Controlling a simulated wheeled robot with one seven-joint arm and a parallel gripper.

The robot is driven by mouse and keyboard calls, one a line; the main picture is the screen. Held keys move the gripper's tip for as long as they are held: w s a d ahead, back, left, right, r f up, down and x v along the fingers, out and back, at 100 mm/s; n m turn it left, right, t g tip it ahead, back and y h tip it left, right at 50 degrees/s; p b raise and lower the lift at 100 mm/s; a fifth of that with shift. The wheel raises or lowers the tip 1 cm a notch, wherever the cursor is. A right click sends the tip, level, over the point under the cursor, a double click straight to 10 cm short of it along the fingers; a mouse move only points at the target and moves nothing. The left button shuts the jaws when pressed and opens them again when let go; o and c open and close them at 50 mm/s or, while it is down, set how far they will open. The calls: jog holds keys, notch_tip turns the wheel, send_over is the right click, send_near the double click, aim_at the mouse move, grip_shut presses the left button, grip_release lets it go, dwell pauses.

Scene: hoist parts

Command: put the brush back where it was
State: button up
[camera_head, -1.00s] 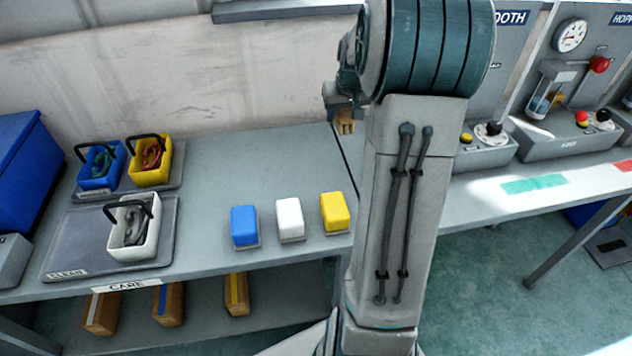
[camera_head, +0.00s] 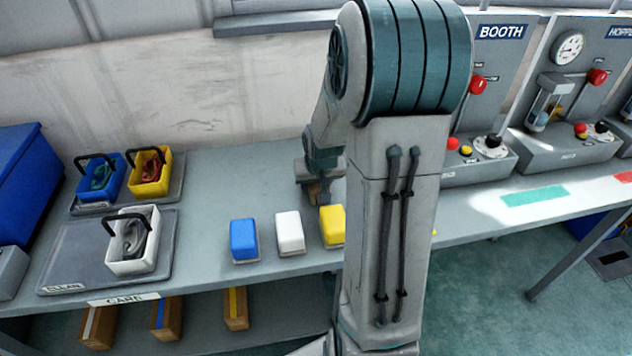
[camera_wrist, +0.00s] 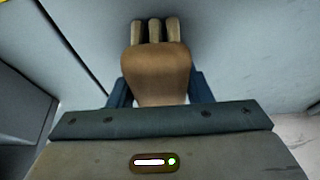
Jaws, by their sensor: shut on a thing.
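The brush (camera_wrist: 157,72) is a brown wooden piece with several pale, rounded tufts at its far end. My gripper (camera_wrist: 160,92) is shut on it, a dark finger on each side in the wrist view. In the head view my gripper (camera_head: 314,184) hangs over the bench behind the yellow block, and only a small brown bit of the brush shows under it. I cannot tell whether the brush touches the bench top.
A blue block (camera_head: 244,239), a white block (camera_head: 288,232) and a partly hidden yellow block (camera_head: 332,226) stand along the front of the bench (camera_head: 235,185). Baskets stand at left: blue (camera_head: 100,184), yellow (camera_head: 150,178), white (camera_head: 132,250). Bare bench lies between baskets and gripper.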

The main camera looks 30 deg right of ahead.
jog(key=shift+f, duration=0.2)
jog(key=o, duration=1)
jog(key=shift+c, duration=0.2)
jog(key=shift+r, duration=0.1)
jog(key=p+v, duration=0.1)
jog(key=v, duration=1)
jog(key=shift+r, duration=0.1)
jog(key=shift+s+a+r, duration=0.2)
jog(key=shift+s+r, duration=0.1)
jog(key=shift+r, duration=0.1)
jog(key=s+a+r+n+g+y, duration=0.1)
jog(key=s+a+r+n, duration=0.2)
jog(key=s+a, duration=0.9)
jog(key=shift+s+a, duration=0.3)
jog(key=shift+s, duration=0.95)
